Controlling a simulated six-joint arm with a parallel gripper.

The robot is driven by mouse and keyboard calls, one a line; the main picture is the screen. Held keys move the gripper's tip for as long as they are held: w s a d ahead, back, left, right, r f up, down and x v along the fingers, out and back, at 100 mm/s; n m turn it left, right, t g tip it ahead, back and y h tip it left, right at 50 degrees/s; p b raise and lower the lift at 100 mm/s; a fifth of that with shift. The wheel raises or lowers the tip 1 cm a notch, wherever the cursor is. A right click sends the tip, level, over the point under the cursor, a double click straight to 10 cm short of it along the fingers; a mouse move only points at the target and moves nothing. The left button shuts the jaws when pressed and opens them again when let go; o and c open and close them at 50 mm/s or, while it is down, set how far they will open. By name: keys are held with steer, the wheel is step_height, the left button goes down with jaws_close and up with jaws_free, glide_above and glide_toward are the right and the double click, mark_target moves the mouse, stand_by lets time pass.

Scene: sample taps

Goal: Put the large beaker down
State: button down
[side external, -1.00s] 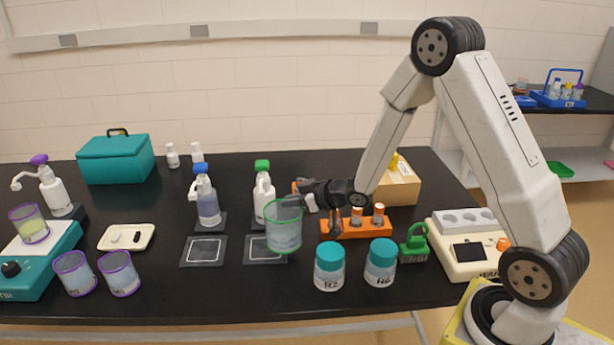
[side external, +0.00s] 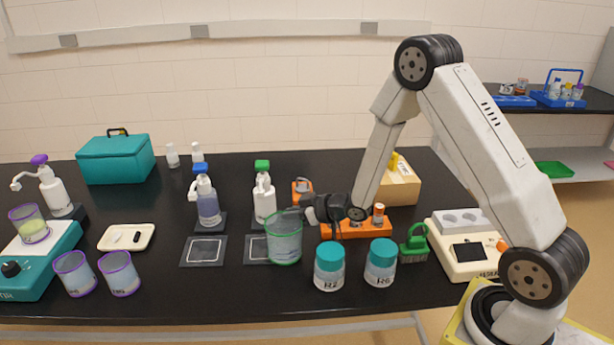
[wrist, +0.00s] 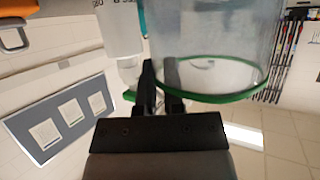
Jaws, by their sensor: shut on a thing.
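The large beaker (side external: 285,241) is clear with a green rim and stands upright in front of the green-capped pump bottle (side external: 264,195). My gripper (side external: 300,212) reaches in from the right and is shut on the beaker's wall near the rim. The beaker's base overlaps the right part of a dark square mat (side external: 254,250); I cannot tell whether it touches the mat or the table. In the wrist view the beaker (wrist: 212,45) fills the upper middle, with my gripper's fingers (wrist: 162,82) at its rim.
Two teal-lidded jars (side external: 329,268) stand just right of the beaker. An orange rack (side external: 355,230) lies behind them, under my wrist. A blue-capped pump bottle (side external: 207,205) and a second mat (side external: 204,251) are to the left. The table front between the purple-rimmed beakers (side external: 119,274) and jars is clear.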

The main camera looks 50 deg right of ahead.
steer(key=c, duration=0.7)
jaws_free()
steer(key=shift+v, duration=3.75)
